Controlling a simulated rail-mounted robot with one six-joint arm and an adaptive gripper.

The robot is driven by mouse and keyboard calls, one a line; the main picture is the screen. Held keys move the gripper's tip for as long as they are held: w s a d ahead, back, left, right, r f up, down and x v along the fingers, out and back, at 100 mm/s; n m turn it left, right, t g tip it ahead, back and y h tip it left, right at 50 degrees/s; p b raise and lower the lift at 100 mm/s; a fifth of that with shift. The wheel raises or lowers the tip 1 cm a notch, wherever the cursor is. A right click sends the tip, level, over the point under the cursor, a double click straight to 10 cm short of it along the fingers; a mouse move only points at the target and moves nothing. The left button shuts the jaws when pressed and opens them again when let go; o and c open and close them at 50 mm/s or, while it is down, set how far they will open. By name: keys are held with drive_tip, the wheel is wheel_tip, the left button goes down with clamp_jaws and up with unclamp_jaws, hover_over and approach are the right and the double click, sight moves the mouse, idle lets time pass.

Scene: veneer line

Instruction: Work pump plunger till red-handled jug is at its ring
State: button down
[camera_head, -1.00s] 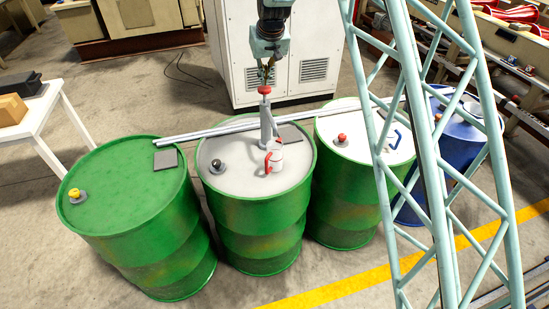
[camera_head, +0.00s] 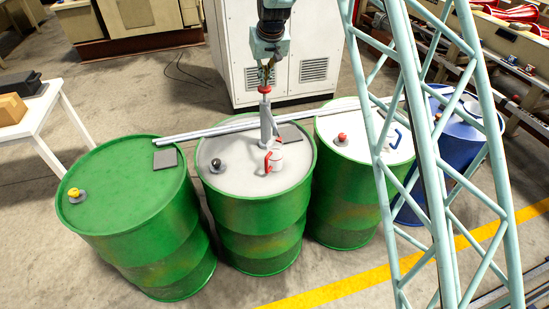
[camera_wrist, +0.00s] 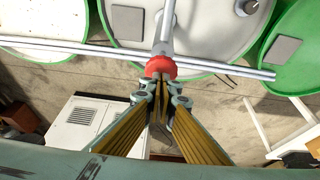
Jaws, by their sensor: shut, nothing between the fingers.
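The pump (camera_head: 265,125) stands upright on the white top of the middle green drum (camera_head: 213,188). Its red plunger knob (camera_head: 264,89) is at the top of the rod. The knob also shows in the wrist view (camera_wrist: 161,66). My gripper (camera_head: 266,80) is shut and empty, with its fingertips (camera_wrist: 160,76) at the knob, seemingly touching it from above. The white jug with a red handle (camera_head: 273,158) sits on the drum top beside the pump's base, under its spout. The liquid level and the ring on the jug are too small to make out.
Green drums stand left (camera_head: 130,190) and right (camera_head: 345,185). The right one carries a blue-handled jug (camera_head: 392,138). A pale lattice mast (camera_head: 425,150) stands in front at right; a white cabinet (camera_head: 285,60) is behind.

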sight(265, 88)
drive_tip(key=shift+f+b, duration=1.4)
drive_tip(key=shift+f, duration=0.9)
drive_tip(key=shift+r, duration=0.2)
drive_tip(key=shift+r+p, duration=0.9)
drive_tip(key=shift+r, duration=1.65)
drive_tip(key=shift+f, duration=0.15)
